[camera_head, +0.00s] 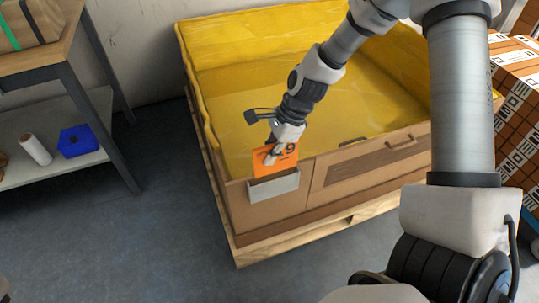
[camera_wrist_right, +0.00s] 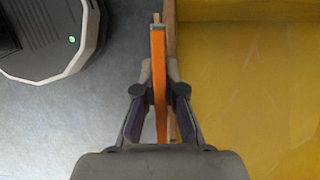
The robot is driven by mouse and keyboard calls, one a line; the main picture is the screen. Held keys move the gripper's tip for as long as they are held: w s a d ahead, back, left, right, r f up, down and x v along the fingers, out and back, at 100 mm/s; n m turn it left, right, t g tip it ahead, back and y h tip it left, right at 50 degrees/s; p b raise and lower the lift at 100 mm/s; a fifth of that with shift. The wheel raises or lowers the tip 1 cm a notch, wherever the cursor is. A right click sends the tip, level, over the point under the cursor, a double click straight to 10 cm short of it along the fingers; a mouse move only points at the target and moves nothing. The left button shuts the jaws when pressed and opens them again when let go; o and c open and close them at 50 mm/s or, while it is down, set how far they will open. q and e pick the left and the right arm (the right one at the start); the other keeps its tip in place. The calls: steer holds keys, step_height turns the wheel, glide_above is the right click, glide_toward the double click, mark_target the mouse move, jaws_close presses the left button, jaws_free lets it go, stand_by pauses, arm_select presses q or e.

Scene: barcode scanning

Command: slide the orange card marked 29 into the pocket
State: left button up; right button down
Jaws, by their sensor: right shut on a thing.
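The orange card (camera_head: 266,169), with dark digits partly covered by my fingers, stands upright at the front of the big box. My right gripper (camera_head: 275,155) is shut on its upper part. The light grey pocket (camera_head: 273,187) is fixed to the box's front wall. The card's lower edge meets the pocket's mouth; whether it is inside is hard to tell. In the right wrist view the card (camera_wrist_right: 158,85) shows edge-on between the fingers of my right gripper (camera_wrist_right: 159,78). My left gripper is not in view.
The cardboard box (camera_head: 330,205), lined with yellow sheet (camera_head: 225,95), stands on a wooden pallet (camera_head: 240,255). A shelf table (camera_head: 35,65) with a blue bin (camera_head: 75,141) and white roll (camera_head: 36,150) is left. Patterned boxes (camera_head: 515,95) stand right. Floor (camera_head: 120,240) at front left is clear.

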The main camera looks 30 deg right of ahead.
mark_target(270, 173)
steer(key=shift+f+b, duration=1.3)
steer(key=shift+b, duration=0.05)
steer(key=shift+f, duration=0.85)
steer(key=c, duration=1.2)
jaws_free()
